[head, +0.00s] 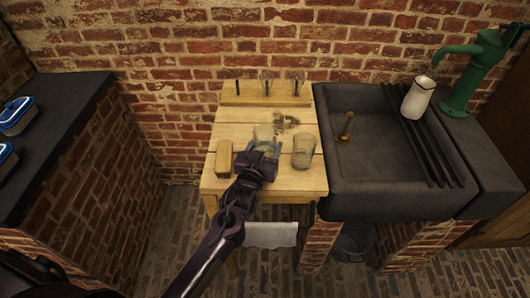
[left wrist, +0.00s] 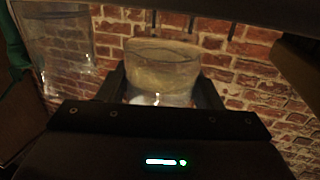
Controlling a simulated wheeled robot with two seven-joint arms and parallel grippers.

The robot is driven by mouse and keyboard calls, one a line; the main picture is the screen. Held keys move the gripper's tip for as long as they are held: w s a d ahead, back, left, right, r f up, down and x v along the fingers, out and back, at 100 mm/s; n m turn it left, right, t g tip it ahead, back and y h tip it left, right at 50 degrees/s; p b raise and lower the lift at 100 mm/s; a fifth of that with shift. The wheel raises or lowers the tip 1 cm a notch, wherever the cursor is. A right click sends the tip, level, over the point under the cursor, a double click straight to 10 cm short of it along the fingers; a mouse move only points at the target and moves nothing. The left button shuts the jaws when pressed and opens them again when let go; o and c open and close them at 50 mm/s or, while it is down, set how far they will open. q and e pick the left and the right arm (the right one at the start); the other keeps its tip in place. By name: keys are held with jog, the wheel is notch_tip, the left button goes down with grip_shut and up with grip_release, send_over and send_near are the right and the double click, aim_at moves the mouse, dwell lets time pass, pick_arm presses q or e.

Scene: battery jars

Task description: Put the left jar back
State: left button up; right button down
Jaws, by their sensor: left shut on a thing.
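The left jar (head: 263,132) is clear glass and stands upright over the wooden table (head: 235,121). My left gripper (head: 265,149) reaches it from the front and is shut on it. In the left wrist view the jar (left wrist: 162,68) sits between the two dark fingers, with something cloudy or pale showing through the glass. I cannot tell whether its base touches the table. A second clear jar (head: 303,151) stands to the right, apart from the gripper; a clear glass shape at the left of the left wrist view (left wrist: 55,40) looks like it. My right gripper is not in view.
A wooden rack (head: 266,101) with upright dark pegs is at the table's back. A wooden block (head: 223,158) lies left of the gripper. Dark marks (head: 285,122) show behind the jars. A stone sink (head: 360,176) with a white jug (head: 417,98) and green pump (head: 467,75) adjoins right.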

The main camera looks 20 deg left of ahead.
pick_arm(q)
notch_tip(320, 180, down, 3)
jog(key=shift+r, duration=0.2)
jog(key=shift+f, duration=0.2)
jog(key=o, duration=1.1)
jog(key=shift+o, duration=0.2)
jog(key=shift+r, duration=0.1)
